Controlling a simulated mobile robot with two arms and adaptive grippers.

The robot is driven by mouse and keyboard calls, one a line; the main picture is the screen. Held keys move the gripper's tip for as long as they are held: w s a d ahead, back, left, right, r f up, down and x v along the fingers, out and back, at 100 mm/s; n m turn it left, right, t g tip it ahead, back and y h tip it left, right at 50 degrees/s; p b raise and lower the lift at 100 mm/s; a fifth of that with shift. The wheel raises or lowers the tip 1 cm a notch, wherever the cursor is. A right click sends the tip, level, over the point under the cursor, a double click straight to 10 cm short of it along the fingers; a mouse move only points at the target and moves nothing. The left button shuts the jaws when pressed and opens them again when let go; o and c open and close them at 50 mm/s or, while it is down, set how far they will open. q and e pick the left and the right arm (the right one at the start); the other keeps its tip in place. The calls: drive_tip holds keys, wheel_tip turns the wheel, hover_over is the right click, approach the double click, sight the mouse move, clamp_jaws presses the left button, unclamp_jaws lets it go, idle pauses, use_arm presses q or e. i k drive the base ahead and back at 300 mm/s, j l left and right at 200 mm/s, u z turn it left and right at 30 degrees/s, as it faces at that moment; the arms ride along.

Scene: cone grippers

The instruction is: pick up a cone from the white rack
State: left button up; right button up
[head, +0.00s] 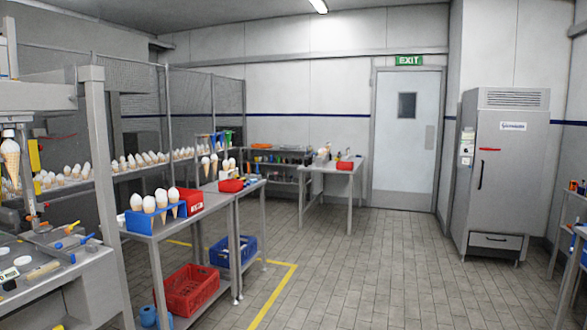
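Several cones with white tops (162,199) stand upright in a blue holder (137,223) on a grey metal table at left. More cones (145,158) stand in long rows on a shelf behind it, and a few (206,164) stand near a red bin. One cone (11,160) hangs from a machine at the far left edge. I cannot make out a rack that is clearly white; the holder under the rows is too small to tell. Neither of my grippers shows in the head view.
Red (188,290) and blue (233,251) crates sit on the tables' lower shelves. A workbench (325,167) stands at the back, a grey cabinet (503,180) at right. The tiled floor (370,270) between is clear, with a yellow line (272,296) beside the tables.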

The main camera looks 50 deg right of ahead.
sight(226, 164)
drive_tip(key=z, duration=1.25)
drive_tip(key=i+l+z, duration=0.1)
drive_tip(key=i+z, duration=0.4)
drive_tip(key=i, duration=2.8)
drive_tip(key=i+u, duration=0.1)
drive_tip(key=i, duration=1.3)
drive_tip(key=i+l, duration=0.15)
drive_tip(key=i, duration=1.2)
